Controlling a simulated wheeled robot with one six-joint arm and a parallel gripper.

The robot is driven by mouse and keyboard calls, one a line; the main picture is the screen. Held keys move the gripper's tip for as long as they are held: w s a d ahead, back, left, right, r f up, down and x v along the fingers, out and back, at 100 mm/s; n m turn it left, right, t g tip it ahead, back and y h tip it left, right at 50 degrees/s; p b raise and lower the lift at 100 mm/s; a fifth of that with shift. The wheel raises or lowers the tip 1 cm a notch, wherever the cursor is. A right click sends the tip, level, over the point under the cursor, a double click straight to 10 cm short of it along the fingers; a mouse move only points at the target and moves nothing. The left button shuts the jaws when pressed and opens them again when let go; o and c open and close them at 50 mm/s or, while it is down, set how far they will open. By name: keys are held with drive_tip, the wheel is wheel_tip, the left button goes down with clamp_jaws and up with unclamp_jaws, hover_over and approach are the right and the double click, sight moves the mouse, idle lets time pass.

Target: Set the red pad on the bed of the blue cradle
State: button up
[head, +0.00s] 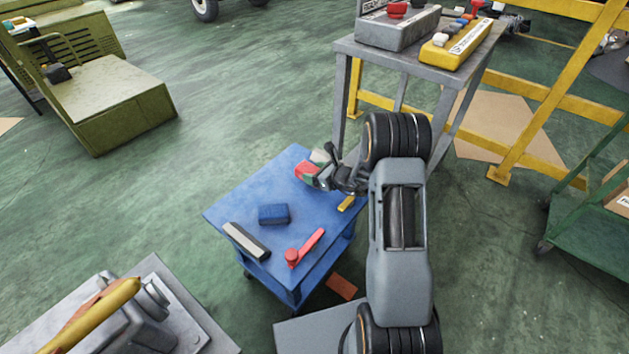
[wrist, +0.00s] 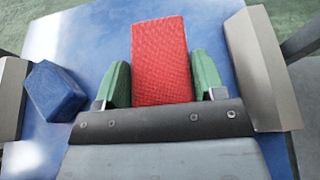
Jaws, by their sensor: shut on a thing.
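The red pad (wrist: 162,62) is held between the green fingertips of my gripper (wrist: 163,85) in the wrist view. In the head view my gripper (head: 317,174) is over the far part of the blue table, with the red pad (head: 306,171) at its tip. I cannot tell how high the pad is above the surface. A small blue block-like piece (head: 273,214) lies nearer the table's middle. It also shows left of my gripper in the wrist view (wrist: 54,92). I cannot make out a cradle shape or a bed on it.
The blue table (head: 238,206) also bears a grey bar (head: 246,240), a red handled piece (head: 305,247) and a yellow piece (head: 347,203). A pale block (wrist: 262,68) stands close right of my gripper. A grey workbench (head: 347,48) stands behind.

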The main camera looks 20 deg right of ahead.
drive_tip(key=shift+a+f+b, duration=0.1)
drive_tip(key=shift+f+b, duration=0.45)
drive_tip(key=shift+f, duration=1.05)
drive_tip(key=shift+f, duration=0.15)
drive_tip(key=o, duration=0.9)
